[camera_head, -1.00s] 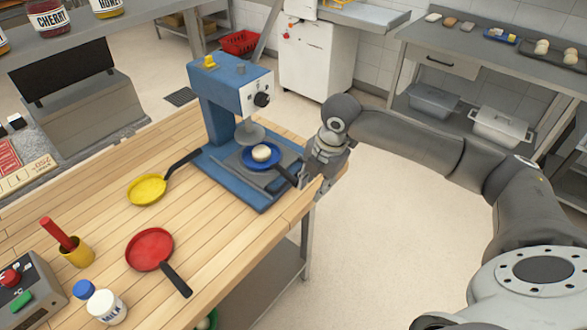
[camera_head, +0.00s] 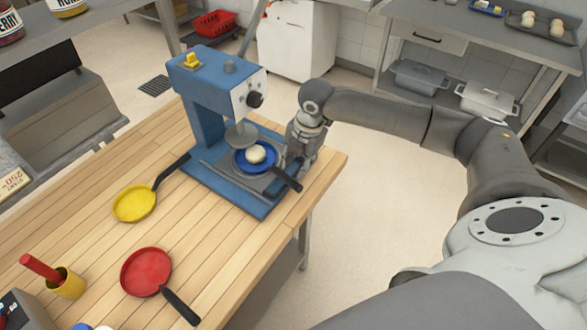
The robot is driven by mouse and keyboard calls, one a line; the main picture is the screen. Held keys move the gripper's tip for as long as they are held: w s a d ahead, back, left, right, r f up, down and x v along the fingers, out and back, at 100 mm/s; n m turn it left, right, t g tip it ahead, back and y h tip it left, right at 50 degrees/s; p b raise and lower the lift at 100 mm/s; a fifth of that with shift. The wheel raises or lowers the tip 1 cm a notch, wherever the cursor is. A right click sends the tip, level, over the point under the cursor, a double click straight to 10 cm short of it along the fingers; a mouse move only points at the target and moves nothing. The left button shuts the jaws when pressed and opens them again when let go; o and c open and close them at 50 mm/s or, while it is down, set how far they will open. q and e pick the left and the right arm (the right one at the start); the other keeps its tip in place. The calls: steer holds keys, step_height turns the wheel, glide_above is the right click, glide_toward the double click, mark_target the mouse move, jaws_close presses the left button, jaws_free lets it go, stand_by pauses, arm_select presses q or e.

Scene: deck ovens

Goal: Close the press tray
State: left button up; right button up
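The blue press (camera_head: 212,95) stands on the wooden table with its round grey plate (camera_head: 241,136) hanging above the base. The grey press tray (camera_head: 215,158) lies on the base and sticks out in front of the plate. A blue pan (camera_head: 242,165) with a pale dough ball (camera_head: 256,154) in it sits on the tray, its dark handle pointing to the lower right. My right gripper (camera_head: 288,172) points down at the tray's right side, close to the pan handle. Its fingers are small and partly hidden, so contact and opening are unclear. My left gripper is out of view.
A yellow pan (camera_head: 134,204) and a red pan (camera_head: 146,271) lie on the table left of and in front of the press. A yellow cup (camera_head: 66,284) with a red stick stands at lower left. The table edge is just right of the press; open floor lies beyond.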

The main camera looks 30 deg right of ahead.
mark_target(292, 176)
steer(key=f, duration=0.3)
steer(key=shift+w+a, duration=0.1)
steer(key=shift+w, duration=0.3)
steer(key=shift+w+a+f+p, duration=0.1)
steer(key=shift+f+p, duration=0.05)
steer(key=shift+f, duration=0.35)
steer(key=shift+w+f+p, duration=0.1)
steer(key=shift+f+p, duration=0.05)
steer(key=shift+f, duration=0.35)
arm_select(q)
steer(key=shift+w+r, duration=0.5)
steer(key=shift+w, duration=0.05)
arm_select(e)
jaws_close()
